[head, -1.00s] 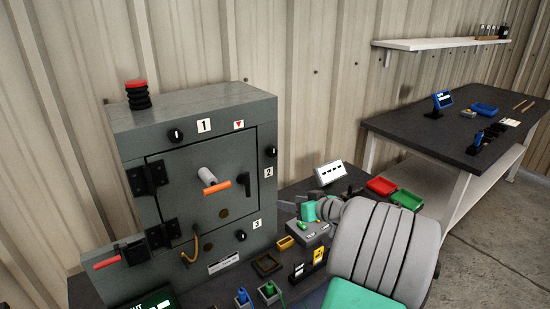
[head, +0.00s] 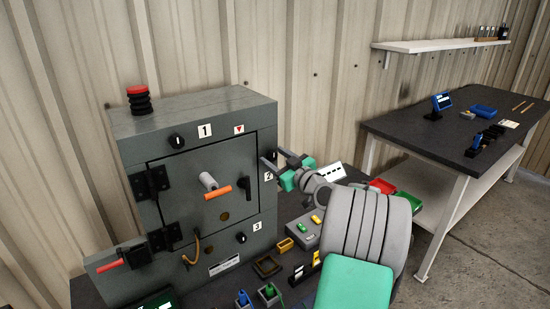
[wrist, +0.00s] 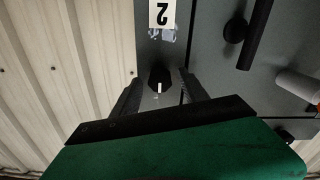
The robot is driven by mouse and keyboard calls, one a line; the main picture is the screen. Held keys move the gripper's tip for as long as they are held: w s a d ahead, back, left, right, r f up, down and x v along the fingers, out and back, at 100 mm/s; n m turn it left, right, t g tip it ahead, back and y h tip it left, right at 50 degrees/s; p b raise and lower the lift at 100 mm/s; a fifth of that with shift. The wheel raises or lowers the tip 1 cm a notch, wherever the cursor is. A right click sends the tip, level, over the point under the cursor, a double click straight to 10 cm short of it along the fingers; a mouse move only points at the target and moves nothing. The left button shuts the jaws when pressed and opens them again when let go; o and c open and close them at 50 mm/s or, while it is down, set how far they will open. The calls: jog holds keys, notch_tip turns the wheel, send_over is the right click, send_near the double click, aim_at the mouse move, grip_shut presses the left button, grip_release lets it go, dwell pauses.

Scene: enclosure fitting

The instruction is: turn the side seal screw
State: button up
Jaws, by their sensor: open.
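The side seal screw (wrist: 158,80) is a black knob with a white mark, by the label "2" on the right of the grey enclosure's front (head: 195,108). In the wrist view it sits between the two dark fingers of my gripper (wrist: 160,88), with a gap visible on each side. My gripper (head: 272,158) is open. I cannot tell how deep the fingers reach around the knob.
Other black knobs sit by label "1" (head: 204,131) and label "3" (head: 257,226). The door has a black handle (head: 243,188) and a grey and orange lever (head: 212,187). Small trays and a grey button box (head: 304,230) lie below my arm.

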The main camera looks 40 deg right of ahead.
jog(key=shift+c, duration=0.4)
grip_shut()
jog(key=shift+m, duration=0.3)
jog(key=m+b, duration=0.1)
jog(key=m, duration=0.9)
dwell(0.3)
dwell(0.4)
